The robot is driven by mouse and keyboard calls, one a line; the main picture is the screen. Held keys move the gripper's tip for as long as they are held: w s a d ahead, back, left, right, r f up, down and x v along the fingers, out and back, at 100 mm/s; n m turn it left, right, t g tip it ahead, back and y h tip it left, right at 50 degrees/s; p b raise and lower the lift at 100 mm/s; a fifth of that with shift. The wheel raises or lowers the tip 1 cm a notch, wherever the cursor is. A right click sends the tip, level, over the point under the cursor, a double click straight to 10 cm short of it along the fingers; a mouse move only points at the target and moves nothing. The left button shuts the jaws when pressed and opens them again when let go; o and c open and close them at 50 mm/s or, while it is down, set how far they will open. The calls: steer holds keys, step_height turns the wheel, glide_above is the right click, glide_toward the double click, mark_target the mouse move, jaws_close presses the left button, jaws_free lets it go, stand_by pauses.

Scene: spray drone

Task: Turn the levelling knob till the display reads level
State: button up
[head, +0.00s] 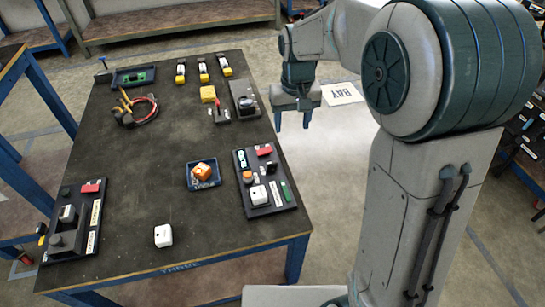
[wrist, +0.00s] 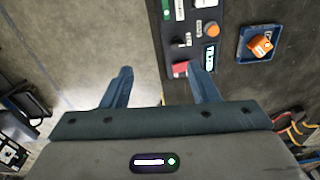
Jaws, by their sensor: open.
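A dark control panel (head: 283,208) lies at the table's right edge. It bears a small lit display (head: 243,160), an orange round control (head: 247,176), a red block and a white block. In the wrist view the display (wrist: 209,57) and orange control (wrist: 211,29) show beyond the right finger; the reading is too small to make out. I cannot tell which control is the levelling knob.
A blue tray (head: 205,185) with an orange part sits left of the panel. A dark device (head: 245,98) stands near the right edge behind it. A white cube (head: 163,236) is near the front. The table (head: 140,190) is clear at centre-left.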

steer(key=b, duration=0.2)
glide_above(272, 162)
step_height(272, 162, down, 7)
steer(key=shift+n+g, duration=0.3)
steer(key=shift+n, duration=0.1)
step_height(272, 162, down, 14)
steer(key=shift+r+b, duration=0.25)
steer(key=shift+b, duration=0.6)
steer(key=shift+c, duration=0.3)
steer(key=c, duration=0.9)
